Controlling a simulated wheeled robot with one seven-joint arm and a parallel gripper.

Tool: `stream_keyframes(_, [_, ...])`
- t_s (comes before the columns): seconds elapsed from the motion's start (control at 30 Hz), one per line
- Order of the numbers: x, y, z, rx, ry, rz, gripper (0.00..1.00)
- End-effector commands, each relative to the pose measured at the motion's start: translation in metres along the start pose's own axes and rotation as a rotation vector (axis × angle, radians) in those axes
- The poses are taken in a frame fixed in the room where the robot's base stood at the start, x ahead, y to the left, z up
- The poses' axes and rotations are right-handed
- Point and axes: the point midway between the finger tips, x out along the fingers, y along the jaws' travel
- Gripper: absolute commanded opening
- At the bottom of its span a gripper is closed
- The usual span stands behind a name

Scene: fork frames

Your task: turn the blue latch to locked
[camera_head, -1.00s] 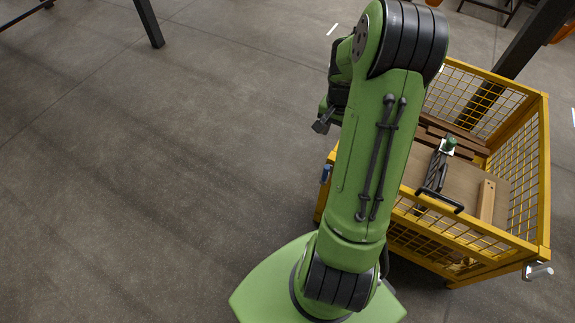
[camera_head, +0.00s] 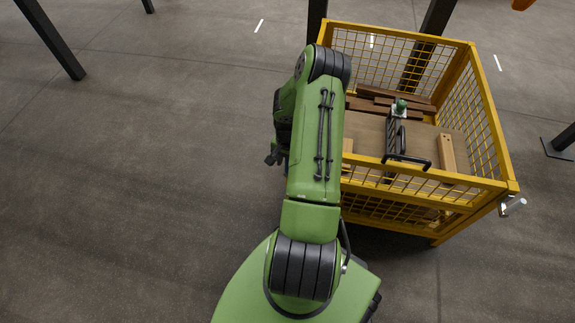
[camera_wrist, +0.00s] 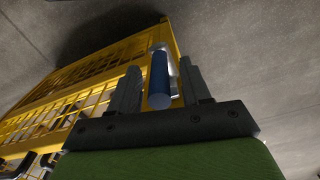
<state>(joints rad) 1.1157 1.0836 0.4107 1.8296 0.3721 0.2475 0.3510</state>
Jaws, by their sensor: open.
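The blue latch (camera_wrist: 158,78) shows in the wrist view as a blue cylindrical grip on a pale metal mount, at a corner of the yellow mesh cage (camera_wrist: 95,68). My gripper (camera_wrist: 160,66) is open, with one dark finger to the left of the blue grip and one to the right. The grip appears between the fingers, with gaps on both sides; how deep it sits is hard to tell. In the head view, my green arm hides the latch, and only a dark part of my gripper (camera_head: 272,158) shows left of the arm.
The yellow cage (camera_head: 480,184) holds brown planks (camera_head: 385,101), a pale wooden block (camera_head: 447,153) and a black-handled tool (camera_head: 405,160). A silver lever (camera_head: 512,206) sticks out at its right corner. Dark posts (camera_head: 50,38) stand behind. The floor at left is clear.

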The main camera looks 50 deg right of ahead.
Motion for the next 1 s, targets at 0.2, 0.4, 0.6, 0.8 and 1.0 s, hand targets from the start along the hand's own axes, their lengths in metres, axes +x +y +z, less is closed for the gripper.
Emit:
stream_keyframes(0.2, [0.0074, 0.0001, -0.0001, 0.000, 0.000, 0.000, 0.47])
stream_keyframes(0.4, [0.0067, 0.0001, -0.0001, -0.001, 0.000, 0.000, 0.35])
stream_keyframes(0.6, [0.0066, 0.0001, 0.0000, -0.001, 0.000, 0.000, 0.05])
stream_keyframes(0.8, [0.0065, 0.0001, 0.0000, -0.001, 0.000, 0.000, 0.00])
stream_keyframes(1.0, [0.0065, 0.0012, -0.0001, 0.000, -0.002, -0.005, 0.00])
